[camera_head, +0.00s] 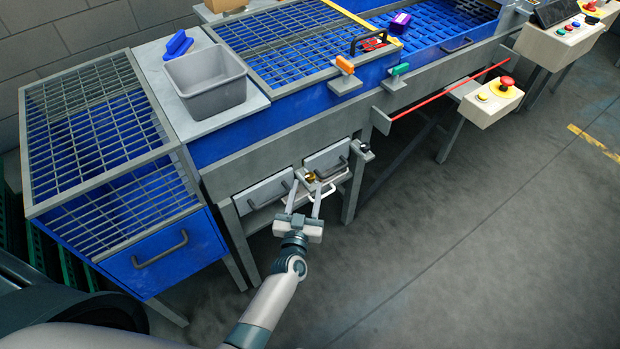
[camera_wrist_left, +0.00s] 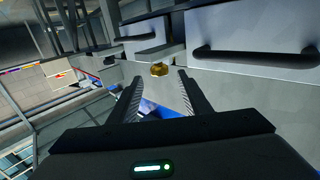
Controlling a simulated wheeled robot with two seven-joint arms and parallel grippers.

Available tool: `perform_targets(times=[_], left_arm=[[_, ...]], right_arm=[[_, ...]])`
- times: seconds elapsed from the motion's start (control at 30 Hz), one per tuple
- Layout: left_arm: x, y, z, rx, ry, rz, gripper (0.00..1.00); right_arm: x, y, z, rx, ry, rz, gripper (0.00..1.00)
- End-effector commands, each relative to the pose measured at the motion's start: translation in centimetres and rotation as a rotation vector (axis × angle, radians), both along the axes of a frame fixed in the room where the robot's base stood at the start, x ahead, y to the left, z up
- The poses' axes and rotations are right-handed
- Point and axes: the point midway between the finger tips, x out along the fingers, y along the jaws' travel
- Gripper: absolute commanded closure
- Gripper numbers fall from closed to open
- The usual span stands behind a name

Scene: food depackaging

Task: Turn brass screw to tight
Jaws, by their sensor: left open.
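The brass screw (camera_wrist_left: 159,69) shows in the left wrist view as a small gold knob below a grey latch piece, between two drawer fronts. My right gripper is not in view.
Two drawer fronts with dark handles (camera_head: 268,192) (camera_head: 329,163) flank the screw. A red bar (camera_head: 450,91) and control box (camera_head: 491,101) stand out at right. The floor in front is clear.

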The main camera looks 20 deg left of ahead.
Motion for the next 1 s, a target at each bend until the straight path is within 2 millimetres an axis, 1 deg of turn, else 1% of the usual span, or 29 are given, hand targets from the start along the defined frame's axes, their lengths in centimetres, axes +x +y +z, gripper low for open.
perform_targets(times=[0.03, 0.1, 0.2, 0.33, 0.5, 0.8, 0.97, 1.0], left_arm=[[1.0, 0.1, -0.3, -0.002, -0.002, 0.000, 0.56], [2.2, 0.3, -0.2, -0.002, -0.002, 0.000, 0.56], [3.6, 0.4, -0.2, -0.002, -0.001, -0.001, 0.56], [4.9, 0.6, -0.2, -0.001, 0.000, 0.000, 0.56], [5.7, 0.7, -0.1, -0.001, 0.001, 0.000, 0.56], [5.8, 0.7, 0.0, -0.001, 0.001, 0.000, 0.56], [5.8, 0.7, 0.0, -0.001, 0.001, 0.000, 0.94], [5.8, 0.7, 0.0, -0.001, 0.001, 0.000, 0.97]], right_arm=[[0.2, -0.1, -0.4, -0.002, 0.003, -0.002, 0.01], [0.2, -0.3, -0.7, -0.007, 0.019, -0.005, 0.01], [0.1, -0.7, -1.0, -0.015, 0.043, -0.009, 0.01], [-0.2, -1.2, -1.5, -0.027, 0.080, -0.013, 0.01], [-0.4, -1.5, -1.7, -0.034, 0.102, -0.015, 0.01], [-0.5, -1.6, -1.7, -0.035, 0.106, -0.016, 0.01], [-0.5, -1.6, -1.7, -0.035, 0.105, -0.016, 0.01], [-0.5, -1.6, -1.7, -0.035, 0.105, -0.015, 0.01]])
